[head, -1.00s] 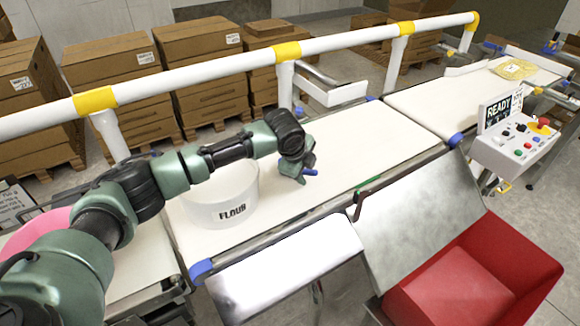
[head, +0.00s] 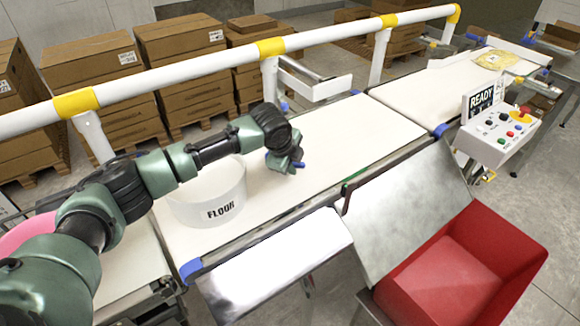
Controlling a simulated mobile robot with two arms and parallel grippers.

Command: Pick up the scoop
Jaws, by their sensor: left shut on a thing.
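My left gripper (head: 284,161) is over the white belt, just right of a white round tub (head: 207,196) labelled FLOUR. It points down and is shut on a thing. A small blue piece (head: 299,164) shows at its fingertips and looks like part of the scoop. The rest of the scoop is hidden behind the gripper and wrist. I cannot tell whether the held thing touches the belt. My left forearm passes over the tub's back rim and hides part of it. My right gripper is not in view.
A white rail (head: 210,63) with yellow bands runs behind the belt (head: 345,135). A control box (head: 497,137) with a READY screen, a metal chute (head: 400,210) and a red bin (head: 465,270) stand at the right. The belt right of the gripper is clear.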

